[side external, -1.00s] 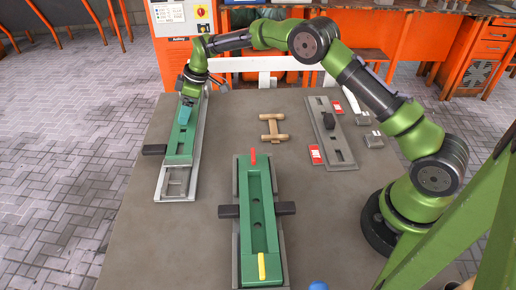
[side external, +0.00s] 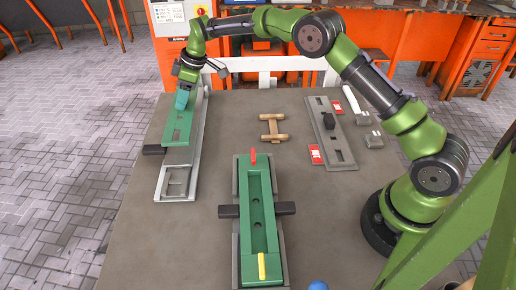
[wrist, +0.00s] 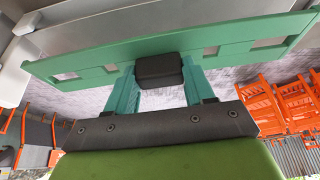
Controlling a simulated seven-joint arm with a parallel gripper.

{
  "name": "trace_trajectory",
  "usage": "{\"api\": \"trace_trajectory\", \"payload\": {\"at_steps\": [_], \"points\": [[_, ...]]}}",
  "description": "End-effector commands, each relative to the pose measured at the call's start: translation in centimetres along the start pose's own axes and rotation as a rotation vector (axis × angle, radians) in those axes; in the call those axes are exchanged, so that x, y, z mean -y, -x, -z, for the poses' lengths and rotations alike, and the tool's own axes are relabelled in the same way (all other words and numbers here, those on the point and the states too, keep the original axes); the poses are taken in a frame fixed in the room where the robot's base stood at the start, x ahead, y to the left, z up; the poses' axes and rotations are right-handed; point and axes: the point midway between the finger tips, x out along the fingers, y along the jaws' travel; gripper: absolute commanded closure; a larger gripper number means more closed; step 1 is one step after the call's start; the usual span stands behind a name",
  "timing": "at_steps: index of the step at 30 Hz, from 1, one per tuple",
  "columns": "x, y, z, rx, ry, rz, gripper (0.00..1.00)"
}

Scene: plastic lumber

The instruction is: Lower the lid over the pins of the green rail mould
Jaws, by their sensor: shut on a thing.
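My gripper (side external: 181,101) is at the far left of the table, pointing down. Its teal fingers are shut on a black knob (wrist: 158,70) on a long green slotted lid (wrist: 225,45). In the side view the lid (side external: 178,128) lies along the left grey tray; the gap beneath it cannot be judged. The green rail mould (side external: 258,225) lies front centre with a red pin (side external: 253,156) at its far end and a yellow pin (side external: 262,266) at its near end. Black blocks (side external: 285,208) stick out from its sides.
The grey tray (side external: 177,184) has a black side block (side external: 154,149). A wooden piece (side external: 272,127) lies mid-table. A grey slotted plate with a black knob (side external: 328,120) and red-white pieces (side external: 316,154) lie right. A blue ball (side external: 318,285) is at the front edge.

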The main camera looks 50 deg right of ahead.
Motion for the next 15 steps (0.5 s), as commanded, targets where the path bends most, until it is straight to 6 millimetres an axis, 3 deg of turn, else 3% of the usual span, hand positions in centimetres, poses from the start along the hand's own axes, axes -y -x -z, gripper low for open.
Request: {"api": "trace_trajectory", "payload": {"at_steps": [3, 10, 15], "points": [[-0.1, 2.4, 1.1, -0.005, 0.002, -0.004, 1.00], [0.5, 5.2, 2.8, -0.006, 0.014, 0.002, 1.00], [3.2, 8.6, 5.7, -0.007, 0.057, 0.020, 1.00]]}}
